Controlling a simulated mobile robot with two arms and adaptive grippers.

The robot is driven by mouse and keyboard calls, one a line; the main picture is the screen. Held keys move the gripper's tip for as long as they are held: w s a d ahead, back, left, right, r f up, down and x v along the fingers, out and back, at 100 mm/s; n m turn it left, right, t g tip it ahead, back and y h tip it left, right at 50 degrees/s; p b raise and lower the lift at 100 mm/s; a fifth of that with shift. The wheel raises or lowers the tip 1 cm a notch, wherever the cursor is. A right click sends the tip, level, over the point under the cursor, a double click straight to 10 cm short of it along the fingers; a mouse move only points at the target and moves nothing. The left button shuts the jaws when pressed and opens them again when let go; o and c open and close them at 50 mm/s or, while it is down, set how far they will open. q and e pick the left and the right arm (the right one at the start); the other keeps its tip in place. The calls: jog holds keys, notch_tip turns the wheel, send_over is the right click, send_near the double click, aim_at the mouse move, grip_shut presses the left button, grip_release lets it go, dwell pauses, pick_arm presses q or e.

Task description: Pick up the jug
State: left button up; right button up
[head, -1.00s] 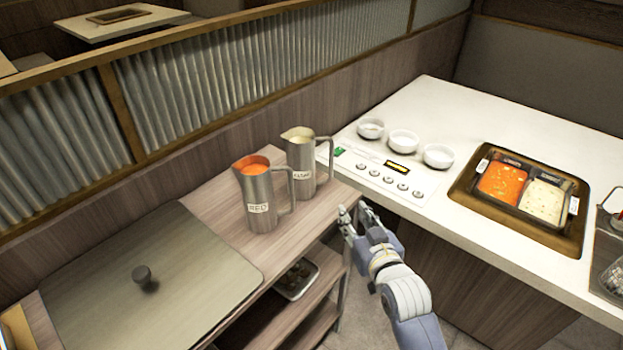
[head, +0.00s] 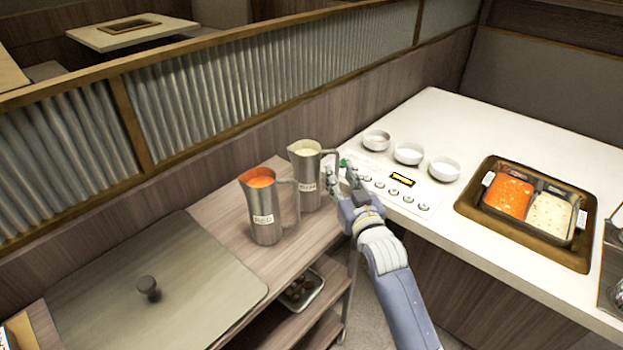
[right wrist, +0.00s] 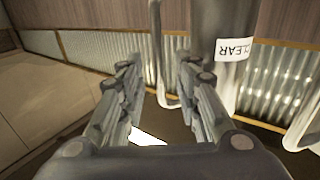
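Two steel jugs stand upright on the wooden cart at centre. The nearer jug (head: 265,222), labelled RED, holds orange-red broth. The jug behind it (head: 307,172) holds pale liquid; its label reads CLEAR in the right wrist view (right wrist: 222,80). My right gripper (head: 341,176) is open beside the CLEAR jug's handle (head: 335,166). In the right wrist view the handle (right wrist: 157,45) shows between the spread fingers (right wrist: 160,75), which have not closed on it. Whether a finger touches it I cannot tell. My left gripper is not in view.
A lidded flat box top (head: 200,275) covers the cart's left part. To the right, the white table (head: 475,130) bears several small bowls (head: 408,153), a control panel and a two-part pot (head: 495,232) with red and pale broth. A corrugated divider (head: 225,85) runs behind.

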aim_at(338, 170)
jog(key=shift+x, duration=1.85)
jog(key=shift+d+f, duration=0.1)
jog(key=shift+f, duration=0.05)
grip_shut()
